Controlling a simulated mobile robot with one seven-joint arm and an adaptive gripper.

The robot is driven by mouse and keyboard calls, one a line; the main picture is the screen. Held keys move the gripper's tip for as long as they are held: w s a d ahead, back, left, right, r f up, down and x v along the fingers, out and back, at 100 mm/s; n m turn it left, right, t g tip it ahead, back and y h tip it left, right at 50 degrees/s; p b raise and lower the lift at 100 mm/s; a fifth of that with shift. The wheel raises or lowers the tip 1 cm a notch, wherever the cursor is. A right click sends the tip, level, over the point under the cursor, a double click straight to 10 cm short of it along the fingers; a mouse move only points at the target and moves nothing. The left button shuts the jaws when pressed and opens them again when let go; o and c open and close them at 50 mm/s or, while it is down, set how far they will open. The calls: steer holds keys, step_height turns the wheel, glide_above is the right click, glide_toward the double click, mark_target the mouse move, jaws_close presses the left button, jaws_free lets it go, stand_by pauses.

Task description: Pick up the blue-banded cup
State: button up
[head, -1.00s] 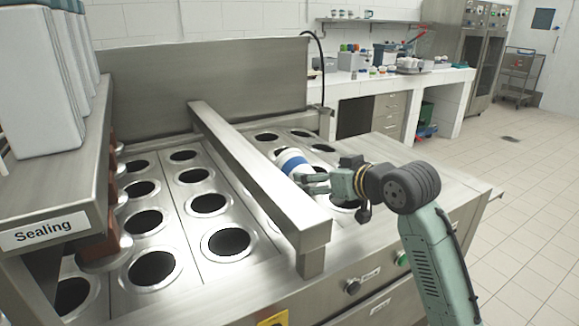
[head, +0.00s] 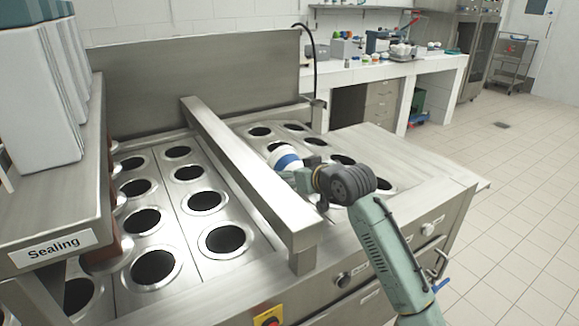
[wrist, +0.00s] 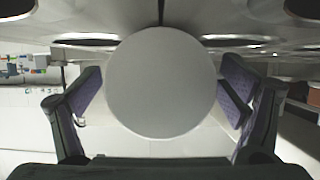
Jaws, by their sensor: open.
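The blue-banded cup (head: 285,159), white with a blue stripe, shows in the head view just right of the raised steel beam, over the right-hand group of holes. I cannot tell whether it sits in a hole. In the wrist view a round white face of the cup (wrist: 160,82) fills the middle, between the two fingers of my gripper (wrist: 162,88). The fingers stand apart on either side of it, and I see no firm contact. In the head view my wrist largely hides the fingers.
The steel beam (head: 250,178) runs close along the cup's left side. Holes (head: 205,200) cover the steel top. The Sealing shelf (head: 48,215) with tall containers stands at the left. A white counter (head: 400,72) with small items is behind, and open floor lies right.

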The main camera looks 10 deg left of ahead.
steer(key=c, duration=0.9)
